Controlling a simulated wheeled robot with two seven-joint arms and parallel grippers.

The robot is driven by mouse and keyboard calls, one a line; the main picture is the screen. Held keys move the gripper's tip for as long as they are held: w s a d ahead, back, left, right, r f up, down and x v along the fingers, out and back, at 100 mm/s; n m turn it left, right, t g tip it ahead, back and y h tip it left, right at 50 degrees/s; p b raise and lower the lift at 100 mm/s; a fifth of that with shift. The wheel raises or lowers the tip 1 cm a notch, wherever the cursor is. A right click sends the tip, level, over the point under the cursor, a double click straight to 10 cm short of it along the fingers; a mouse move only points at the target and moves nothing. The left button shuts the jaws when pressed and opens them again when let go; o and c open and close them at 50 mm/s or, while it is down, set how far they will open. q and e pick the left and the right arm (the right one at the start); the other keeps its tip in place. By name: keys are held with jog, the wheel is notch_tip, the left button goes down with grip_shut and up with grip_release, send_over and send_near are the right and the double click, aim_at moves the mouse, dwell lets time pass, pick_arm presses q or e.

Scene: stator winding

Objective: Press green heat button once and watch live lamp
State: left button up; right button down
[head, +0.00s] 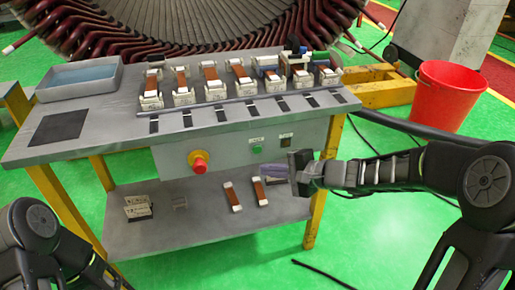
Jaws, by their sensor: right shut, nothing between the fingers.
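The green heat button (257,150) sits on the grey control panel (225,153) at the front of the workbench. A small dark lamp or window (286,141) is to its right on the same panel; I see no clear glow in it. My right gripper (296,167) comes in from the right. It is shut and empty, in front of the panel's right part, to the right of the button and a little lower. It appears apart from the button. My left arm shows at the lower left, but its gripper is out of view.
A red knob (199,162) on a yellow base is left of the button. The workbench top (110,118) carries several coil blocks and a blue tray (80,78). Loose parts lie on the lower shelf (190,228). A red bucket (447,97) stands at right.

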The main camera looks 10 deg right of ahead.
aim_at(257, 149)
jog(key=shift+w+a, duration=0.15)
jog(key=shift+w, duration=2.25)
jog(key=shift+w, duration=0.15)
jog(key=shift+w, duration=0.3)
jog(key=shift+w, duration=0.35)
dwell(0.6)
jog(key=shift+b, duration=0.3)
jog(key=shift+s+b, duration=0.45)
jog(key=shift+s, duration=0.35)
